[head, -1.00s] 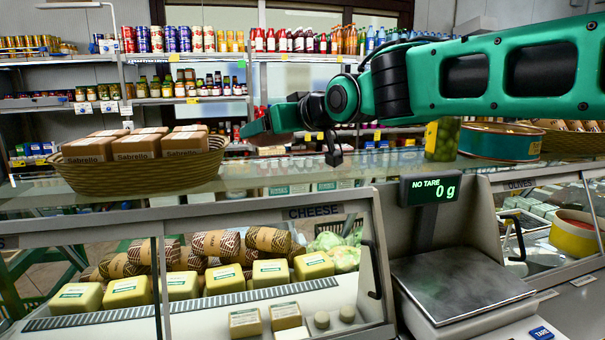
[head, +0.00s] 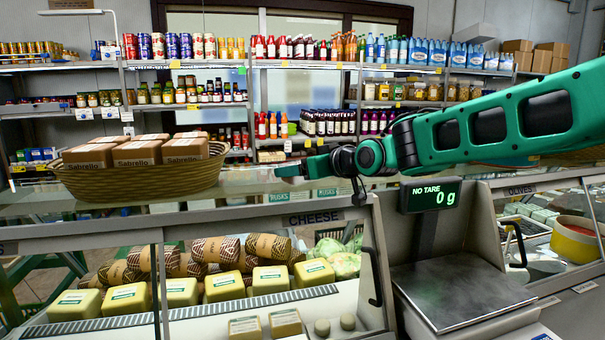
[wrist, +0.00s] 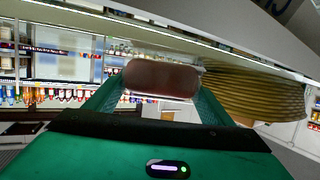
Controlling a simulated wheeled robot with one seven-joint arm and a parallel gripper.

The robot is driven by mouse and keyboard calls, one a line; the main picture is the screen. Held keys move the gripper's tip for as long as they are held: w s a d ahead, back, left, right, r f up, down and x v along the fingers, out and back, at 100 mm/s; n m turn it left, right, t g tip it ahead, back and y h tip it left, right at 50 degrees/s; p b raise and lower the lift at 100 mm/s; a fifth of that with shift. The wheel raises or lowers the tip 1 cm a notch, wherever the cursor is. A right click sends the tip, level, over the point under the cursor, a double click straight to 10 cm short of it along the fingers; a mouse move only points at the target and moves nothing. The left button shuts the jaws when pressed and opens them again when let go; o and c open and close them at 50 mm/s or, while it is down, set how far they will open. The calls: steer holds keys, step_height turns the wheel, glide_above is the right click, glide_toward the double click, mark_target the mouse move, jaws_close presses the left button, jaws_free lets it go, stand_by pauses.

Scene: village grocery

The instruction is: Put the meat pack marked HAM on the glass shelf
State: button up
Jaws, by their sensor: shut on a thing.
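My gripper (wrist: 160,82) is shut on a pinkish-brown meat pack (wrist: 162,78), held between its two green fingers in the wrist view. No HAM marking is readable on the side I see. In the head view my gripper (head: 294,172) is low over the glass shelf (head: 255,184) on top of the cheese counter, right of the basket. The pack cannot be made out clearly there, and I cannot tell whether it touches the glass.
A wicker basket (head: 205,178) of Sabrello packs stands on the glass to the left; it looms at right in the wrist view (wrist: 255,90). The scale (head: 460,290) reads 0 g at right. Cheeses (head: 225,287) lie behind glass below. Clear glass lies between basket and gripper.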

steer(key=shift+f, duration=0.15)
steer(key=o, duration=1.3)
steer(key=shift+f, duration=0.1)
steer(key=shift+d, duration=0.1)
steer(key=v, duration=1.2)
